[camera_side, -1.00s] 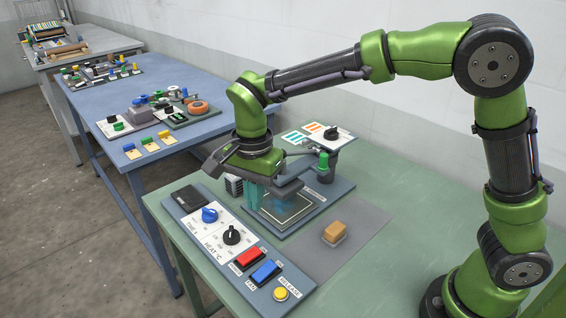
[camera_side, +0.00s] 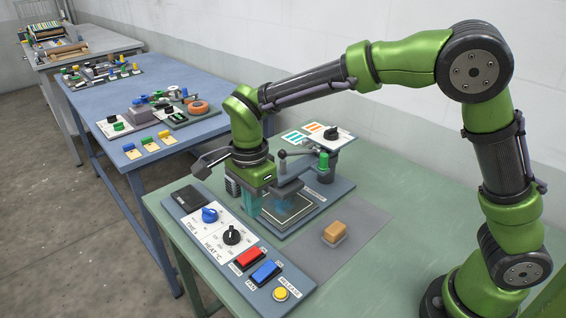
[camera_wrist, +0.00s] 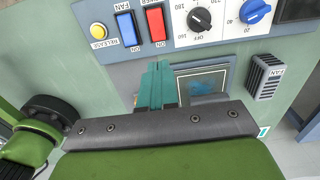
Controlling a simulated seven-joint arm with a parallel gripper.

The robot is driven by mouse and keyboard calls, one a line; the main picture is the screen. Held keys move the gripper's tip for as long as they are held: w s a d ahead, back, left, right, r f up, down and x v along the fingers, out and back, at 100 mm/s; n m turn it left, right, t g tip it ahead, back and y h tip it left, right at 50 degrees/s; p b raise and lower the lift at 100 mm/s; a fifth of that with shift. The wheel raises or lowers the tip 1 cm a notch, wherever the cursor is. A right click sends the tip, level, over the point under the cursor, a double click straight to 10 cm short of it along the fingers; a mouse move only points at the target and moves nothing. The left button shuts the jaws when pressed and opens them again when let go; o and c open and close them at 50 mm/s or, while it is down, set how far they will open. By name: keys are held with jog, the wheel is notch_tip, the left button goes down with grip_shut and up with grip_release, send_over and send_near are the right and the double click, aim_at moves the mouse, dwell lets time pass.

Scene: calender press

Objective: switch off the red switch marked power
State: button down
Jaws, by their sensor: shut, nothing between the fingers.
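The red power switch (camera_side: 248,258) is a rocker on the grey control panel at the near edge of the green table. An ON mark is by its far end, but I cannot tell which way the rocker is tilted. It also shows in the wrist view (camera_wrist: 156,23), upside down, beside the blue fan switch (camera_wrist: 127,27). My gripper (camera_side: 253,205) has teal fingers and is shut and empty, beyond the panel near the press plate. In the wrist view its fingers (camera_wrist: 162,66) point toward the panel, apart from the red switch.
The panel also carries a blue timer knob (camera_side: 209,215), a black heat knob (camera_side: 231,235) and a yellow release button (camera_side: 281,294). The press (camera_side: 292,209) with its lever stands close to my gripper. A tan block (camera_side: 334,232) lies on a grey mat.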

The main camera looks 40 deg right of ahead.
aim_at(257, 249)
notch_tip(257, 249, down, 11)
jog(key=shift+r, duration=0.2)
dwell(0.3)
jog(key=shift+d+f, duration=0.15)
jog(key=shift+f, duration=0.1)
jog(key=shift+r, duration=0.1)
jog(key=shift+a+r, duration=0.35)
jog(key=shift+a, duration=0.4)
